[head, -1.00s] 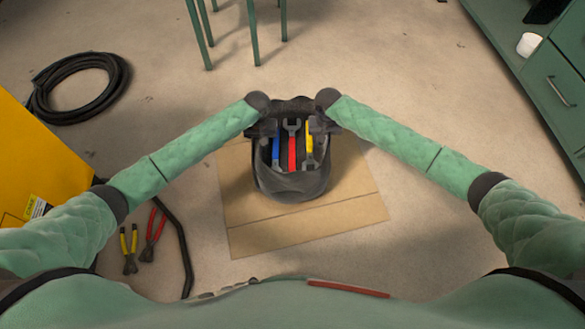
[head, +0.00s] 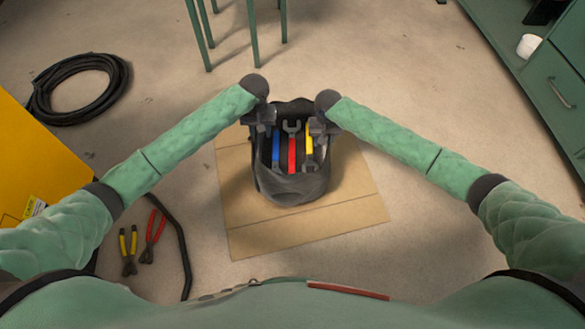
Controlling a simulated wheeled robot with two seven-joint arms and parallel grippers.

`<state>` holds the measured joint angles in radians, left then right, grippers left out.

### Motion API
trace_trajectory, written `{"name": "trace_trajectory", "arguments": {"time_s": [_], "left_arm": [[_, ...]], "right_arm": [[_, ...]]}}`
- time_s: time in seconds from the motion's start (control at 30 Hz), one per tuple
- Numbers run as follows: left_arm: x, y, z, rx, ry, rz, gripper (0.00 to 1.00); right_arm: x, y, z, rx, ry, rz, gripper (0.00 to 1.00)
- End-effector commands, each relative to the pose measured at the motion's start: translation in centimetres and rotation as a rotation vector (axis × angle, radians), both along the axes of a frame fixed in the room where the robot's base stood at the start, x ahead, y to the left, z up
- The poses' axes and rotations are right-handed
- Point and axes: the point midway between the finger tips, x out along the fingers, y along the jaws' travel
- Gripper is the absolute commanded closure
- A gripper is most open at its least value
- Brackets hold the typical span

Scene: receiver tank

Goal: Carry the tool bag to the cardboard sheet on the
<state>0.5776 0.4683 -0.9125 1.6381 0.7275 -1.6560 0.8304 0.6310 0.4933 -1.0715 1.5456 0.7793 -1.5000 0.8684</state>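The dark grey tool bag (head: 291,189) is in the middle of the head view, upright over the cardboard sheet (head: 300,231), and appears to rest on it. Blue, red and yellow-handled tools show in its open top. My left gripper (head: 262,118) is at the bag's upper left rim. My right gripper (head: 319,127) is at its upper right rim. Dark fingers against the dark bag hide whether either gripper is closed on it or touching it.
Pliers with yellow (head: 129,249) and red (head: 152,235) handles lie left of the cardboard, beside a black cable. A yellow case (head: 35,160) and a coiled black hose (head: 78,88) are further left. Green table legs (head: 252,35) stand behind; a green cabinet (head: 545,85) is at right.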

Motion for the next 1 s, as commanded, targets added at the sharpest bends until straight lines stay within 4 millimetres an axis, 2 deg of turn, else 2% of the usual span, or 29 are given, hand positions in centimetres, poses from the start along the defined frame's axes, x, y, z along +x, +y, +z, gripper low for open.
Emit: {"name": "trace_trajectory", "arguments": {"time_s": [0.1, 0.23, 0.43, 0.53, 1.0], "left_arm": [[0.0, 0.0, 2.0, -0.001, -0.001, -0.002, 0.64], [0.0, 0.0, 3.5, -0.001, 0.0, -0.001, 0.64], [0.0, 0.0, 4.5, 0.001, 0.001, 0.0, 0.64], [0.0, 0.0, 4.6, 0.001, 0.002, 0.0, 0.64], [0.0, 0.0, 4.6, 0.0, 0.001, 0.0, 0.64]], "right_arm": [[0.0, 0.0, 0.0, 0.0, 0.0, 0.0, 0.64], [0.0, 0.0, 0.0, 0.0, 0.0, 0.0, 0.64], [0.0, 0.0, 0.2, 0.0, 0.0, 0.0, 0.64], [0.0, 0.0, 1.0, 0.0, -0.001, 0.001, 0.64], [0.0, 0.0, 9.2, 0.001, -0.001, 0.001, 0.64]]}}
